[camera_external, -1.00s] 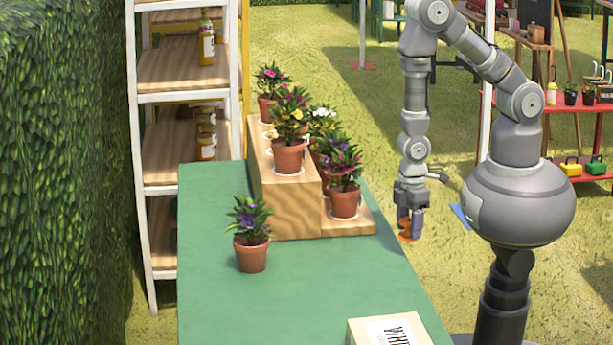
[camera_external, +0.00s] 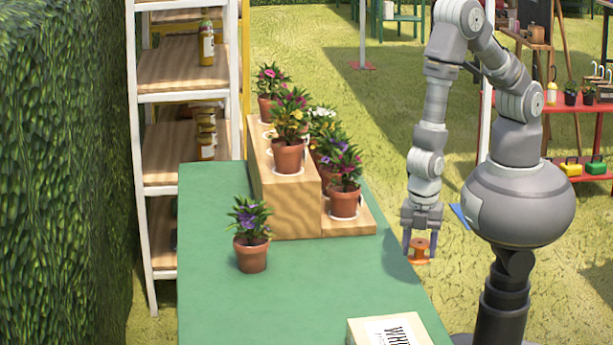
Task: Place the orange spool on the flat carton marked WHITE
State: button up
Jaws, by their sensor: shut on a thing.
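The orange spool (camera_external: 419,251) is between the fingers of my gripper (camera_external: 420,248), which is shut on it. The gripper points down, and the spool hangs near the right edge of the green table. The carton (camera_external: 385,333) marked with dark letters on a white label lies at the front right of the table, partly cut off by the bottom of the picture. The spool is behind the carton and a little to its right, apart from it.
A potted purple flower (camera_external: 252,254) stands alone on the green table (camera_external: 300,290). A stepped wooden stand (camera_external: 295,210) with several potted flowers is at the back. The table between the lone pot and the carton is clear. White shelves (camera_external: 185,75) stand at the left.

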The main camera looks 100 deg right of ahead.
jog(key=a+r+n, duration=0.2)
jog(key=a+n, duration=0.2)
jog(key=a, duration=0.3)
jog(key=a+r+n, duration=0.3)
jog(key=a+n, duration=0.1)
jog(key=a, duration=0.4)
jog(key=b, duration=0.4)
send_over(402, 324)
jog(key=shift+f, duration=0.95)
jog(key=shift+a+f+b, duration=0.1)
jog(key=shift+f+b, duration=0.95)
jog(key=shift+f, duration=0.65)
jog(key=shift+f, duration=0.15)
jog(key=o, duration=1)
jog(key=shift+o, duration=0.2)
